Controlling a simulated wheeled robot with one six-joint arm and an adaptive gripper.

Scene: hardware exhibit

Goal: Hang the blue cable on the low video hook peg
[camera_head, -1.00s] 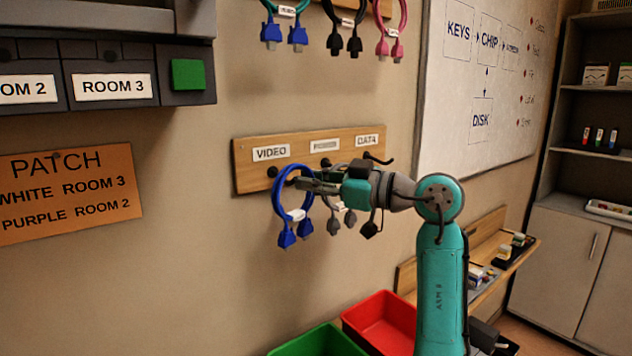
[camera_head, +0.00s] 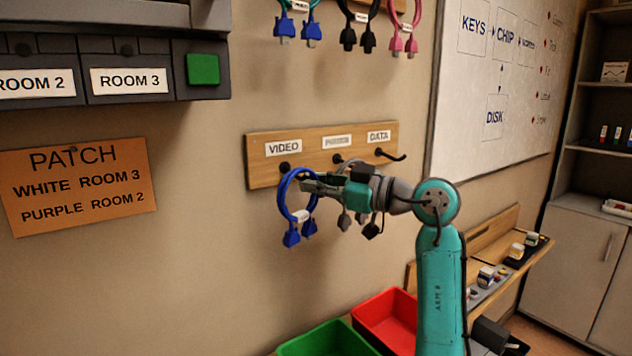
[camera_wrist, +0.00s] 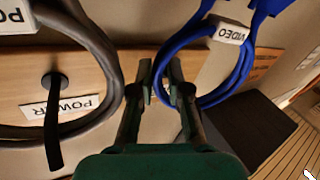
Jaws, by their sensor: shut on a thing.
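My gripper (camera_head: 308,183) is shut on the upper right side of the blue cable (camera_head: 283,200), which hangs as a loop with two blue plugs below. In the wrist view, the blue cable (camera_wrist: 246,72) passes between the fingertips of my gripper (camera_wrist: 160,80), and its tag reads VIDEO. The low board (camera_head: 264,177) on the wall carries a VIDEO label (camera_head: 283,147) at its left. The black video peg (camera_head: 284,167) shows under that label, close to the top of the blue loop. I cannot tell whether the loop is around the peg.
A grey cable (camera_wrist: 105,55) hangs on the power peg (camera_wrist: 52,115), close beside my gripper. The data peg (camera_head: 390,155) is bare. Other cables (camera_head: 285,25) hang higher up. A green bin (camera_head: 325,342) and a red bin (camera_head: 390,310) stand below.

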